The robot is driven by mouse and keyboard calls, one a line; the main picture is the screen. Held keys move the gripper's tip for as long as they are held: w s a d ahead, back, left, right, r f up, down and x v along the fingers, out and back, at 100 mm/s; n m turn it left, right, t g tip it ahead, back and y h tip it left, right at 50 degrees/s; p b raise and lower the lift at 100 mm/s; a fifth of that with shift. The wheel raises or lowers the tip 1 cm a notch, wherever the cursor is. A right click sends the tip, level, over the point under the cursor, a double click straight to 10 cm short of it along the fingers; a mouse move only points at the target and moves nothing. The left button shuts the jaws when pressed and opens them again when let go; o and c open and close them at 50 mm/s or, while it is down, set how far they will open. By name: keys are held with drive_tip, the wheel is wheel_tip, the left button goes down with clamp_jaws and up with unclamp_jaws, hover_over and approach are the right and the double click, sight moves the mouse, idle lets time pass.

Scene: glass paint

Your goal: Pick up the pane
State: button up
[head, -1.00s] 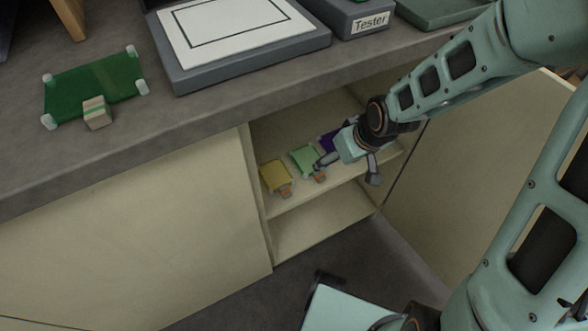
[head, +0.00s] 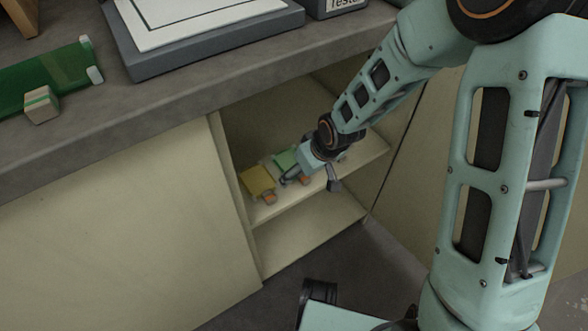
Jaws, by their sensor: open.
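Small coloured panes lie on the upper shelf (head: 295,207) inside the open cupboard below the counter. A yellow pane (head: 257,181) is at the left, with a small orange-brown piece at its front edge. A light green pane (head: 285,160) lies to its right, partly covered by my gripper. My gripper (head: 311,182) is inside the cupboard opening with its fingers spread and nothing visible between them. Its left finger overlaps the front of the green pane in the picture; I cannot tell whether they touch. No purple pane shows now; my gripper and wrist cover that part of the shelf.
A larger dark green pane (head: 45,77) with pale corner pieces lies on the counter (head: 150,118), a striped block (head: 41,105) by it. A grey tray with a white sheet (head: 200,25) and a tester box (head: 338,8) stand there too. A lower shelf (head: 310,235) looks empty.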

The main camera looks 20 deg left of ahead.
drive_tip(key=shift+w+a+f, duration=0.15)
drive_tip(key=shift+f, duration=0.35)
drive_tip(key=shift+r, duration=0.1)
drive_tip(key=c, duration=1.2)
drive_tip(key=shift+c, duration=0.2)
drive_tip(key=shift+r, duration=0.45)
wheel_tip(320, 180, up, 2)
drive_tip(key=shift+r+p, duration=0.25)
drive_tip(key=shift+p, duration=0.6)
drive_tip(key=w+d+r+p, duration=0.1)
drive_tip(key=d+r+p, duration=1.1)
drive_tip(key=d, duration=0.2)
drive_tip(key=shift+w+r, duration=0.35)
